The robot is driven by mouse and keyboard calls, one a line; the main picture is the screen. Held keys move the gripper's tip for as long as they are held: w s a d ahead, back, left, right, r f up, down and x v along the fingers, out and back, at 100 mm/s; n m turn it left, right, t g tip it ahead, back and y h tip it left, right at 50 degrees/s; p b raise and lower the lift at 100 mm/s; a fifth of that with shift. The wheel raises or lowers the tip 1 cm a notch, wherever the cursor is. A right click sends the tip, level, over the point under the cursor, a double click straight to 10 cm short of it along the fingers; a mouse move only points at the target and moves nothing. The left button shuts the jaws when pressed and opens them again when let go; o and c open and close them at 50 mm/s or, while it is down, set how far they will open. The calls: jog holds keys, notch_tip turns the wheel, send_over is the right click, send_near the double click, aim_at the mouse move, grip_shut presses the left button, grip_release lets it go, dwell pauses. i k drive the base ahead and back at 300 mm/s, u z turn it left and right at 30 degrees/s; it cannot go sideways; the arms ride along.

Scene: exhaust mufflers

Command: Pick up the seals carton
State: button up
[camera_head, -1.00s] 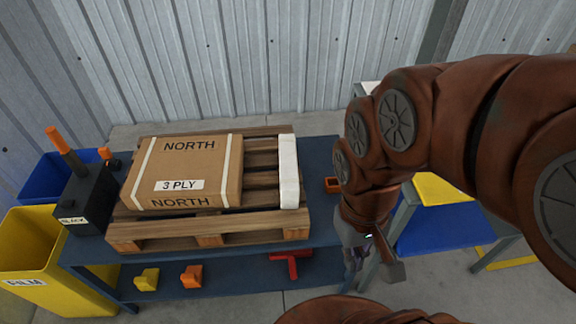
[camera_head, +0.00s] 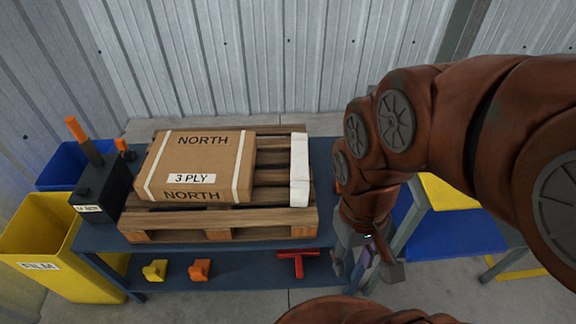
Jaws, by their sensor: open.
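I cannot make out a carton marked as seals. The only carton that shows plainly is a large brown one (camera_head: 197,165), printed "NORTH" and "3 PLY", with white straps. It lies flat on a wooden pallet (camera_head: 215,224) on the blue table. My gripper (camera_head: 368,268) points down, open, just past the table's right end in the picture. It is well right of the brown carton and apart from it. My arm hides part of the table's right end, where a bit of an orange thing (camera_head: 337,186) shows.
A white block (camera_head: 299,172) lies on the pallet's right side. A black tool (camera_head: 100,187) with orange handles stands left of the pallet. A yellow "FILM" bin (camera_head: 35,245) and a blue bin (camera_head: 62,163) stand at left. Yellow, orange and red pieces lie on the lower shelf (camera_head: 225,264).

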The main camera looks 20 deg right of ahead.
aim_at(300, 180)
jog(key=u, duration=2.95)
jog(key=k, duration=0.9)
jog(key=z, duration=0.45)
